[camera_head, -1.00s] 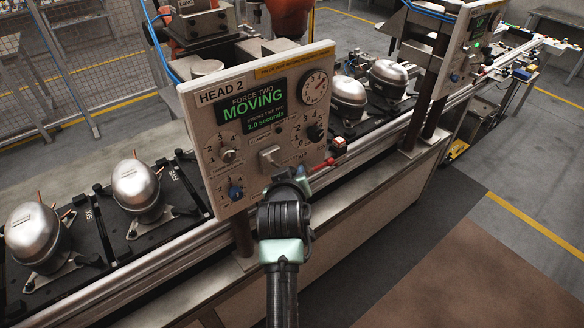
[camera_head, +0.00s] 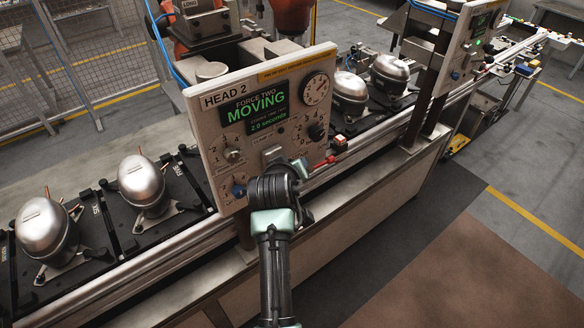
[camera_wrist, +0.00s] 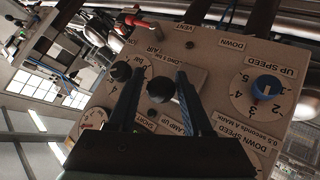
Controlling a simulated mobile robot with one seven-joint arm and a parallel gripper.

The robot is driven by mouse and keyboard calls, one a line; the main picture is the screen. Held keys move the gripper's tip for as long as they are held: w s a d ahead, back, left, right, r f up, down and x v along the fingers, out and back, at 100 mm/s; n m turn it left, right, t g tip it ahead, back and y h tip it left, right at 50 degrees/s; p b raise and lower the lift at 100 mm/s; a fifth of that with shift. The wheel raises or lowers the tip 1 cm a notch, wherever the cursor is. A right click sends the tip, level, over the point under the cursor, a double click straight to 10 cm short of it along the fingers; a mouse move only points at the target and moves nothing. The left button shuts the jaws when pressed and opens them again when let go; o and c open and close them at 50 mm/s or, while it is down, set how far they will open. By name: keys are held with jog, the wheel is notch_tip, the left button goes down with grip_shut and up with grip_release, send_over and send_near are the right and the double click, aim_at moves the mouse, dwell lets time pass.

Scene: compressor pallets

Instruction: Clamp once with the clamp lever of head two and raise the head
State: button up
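The head two panel (camera_head: 213,130) is a pale board labelled HEAD 2, with a green display (camera_head: 252,110) reading FORCE TWO MOVING and 2.0 seconds. The clamp lever's round black knob (camera_wrist: 161,91) shows in the wrist view, above the CLAMP UP label. My gripper (camera_wrist: 159,76) is open, one finger on each side of the knob, with visible gaps. In the head view my gripper (camera_head: 284,172) is before the panel's lower middle and hides the knob. The lever's pale plate (camera_head: 272,155) shows just above it.
A blue knob (camera_wrist: 267,87) and a black knob (camera_wrist: 121,71) flank the lever on the panel. A red-handled valve (camera_head: 325,163) juts out beside the panel's lower right. Silver compressors (camera_head: 142,181) sit on black pallets along the conveyor. The floor at right is clear.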

jog(key=shift+o, duration=1.1)
jog(key=shift+w+a+r, duration=0.15)
jog(key=shift+r, duration=0.1)
jog(key=shift+f, duration=0.2)
jog(key=shift+s+a+r, duration=0.1)
jog(key=shift+s+r, duration=0.2)
jog(key=shift+s, duration=0.35)
jog(key=b+v, duration=0.3)
jog(key=v, duration=0.8)
jog(key=shift+s+r, duration=0.25)
jog(key=shift+r, duration=0.1)
